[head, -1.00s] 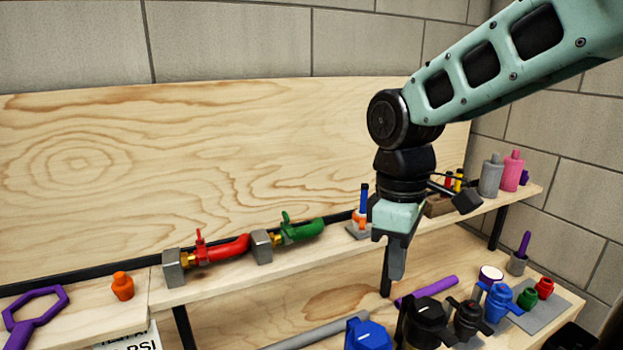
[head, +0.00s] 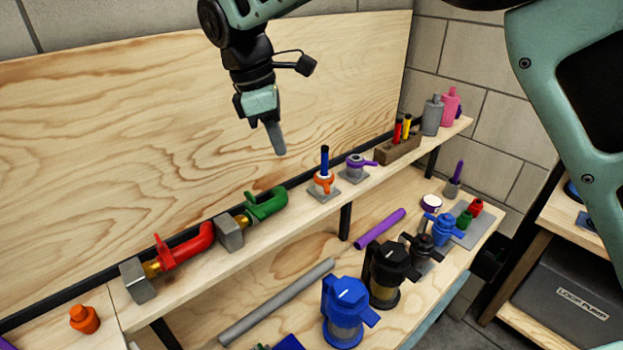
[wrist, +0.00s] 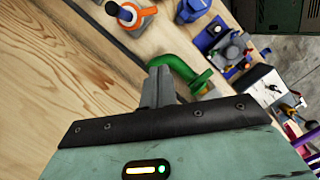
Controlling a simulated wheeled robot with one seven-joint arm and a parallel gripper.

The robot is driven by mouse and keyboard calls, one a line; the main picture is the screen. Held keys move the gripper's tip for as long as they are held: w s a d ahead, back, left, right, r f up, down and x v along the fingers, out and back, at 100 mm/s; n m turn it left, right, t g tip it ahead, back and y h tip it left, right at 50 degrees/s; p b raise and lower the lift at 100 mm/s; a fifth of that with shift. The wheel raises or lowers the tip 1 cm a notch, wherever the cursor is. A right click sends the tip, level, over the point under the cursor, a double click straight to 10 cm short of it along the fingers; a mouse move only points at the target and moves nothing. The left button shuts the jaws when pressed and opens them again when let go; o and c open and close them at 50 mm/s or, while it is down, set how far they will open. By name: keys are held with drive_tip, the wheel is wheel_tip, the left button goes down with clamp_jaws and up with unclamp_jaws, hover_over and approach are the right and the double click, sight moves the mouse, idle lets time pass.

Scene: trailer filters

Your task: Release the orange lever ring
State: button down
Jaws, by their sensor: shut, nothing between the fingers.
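The orange lever ring (head: 323,185) is around a white base on a small grey plate on the upper shelf, with a dark blue post standing up through it. The ring also shows at the top of the wrist view (wrist: 140,22), partly cut off by the frame edge. My gripper (head: 279,151) is shut and empty. It hangs in the air above the shelf, up and to the left of the ring in the head view, apart from it. In the wrist view, my shut fingers (wrist: 158,82) overlap the green handled pipe.
Left of the ring are a green valve (head: 266,204) and a red valve (head: 185,246). Right of it stand a purple lever ring (head: 358,165) and a wooden block (head: 397,149) with coloured pegs. The lower shelf holds black and blue filter housings (head: 346,315).

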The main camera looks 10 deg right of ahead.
sight(327, 189)
drive_tip(key=p+x, duration=0.3)
drive_tip(key=x, duration=0.6)
drive_tip(key=shift+s+d+f+p, duration=0.1)
drive_tip(key=shift+d+f+p, duration=0.1)
drive_tip(key=shift+p, duration=0.1)
drive_tip(key=shift+d+p, duration=0.8)
drive_tip(key=shift+d, duration=0.35)
drive_tip(key=shift+d+f, duration=0.25)
drive_tip(key=shift+d, duration=0.55)
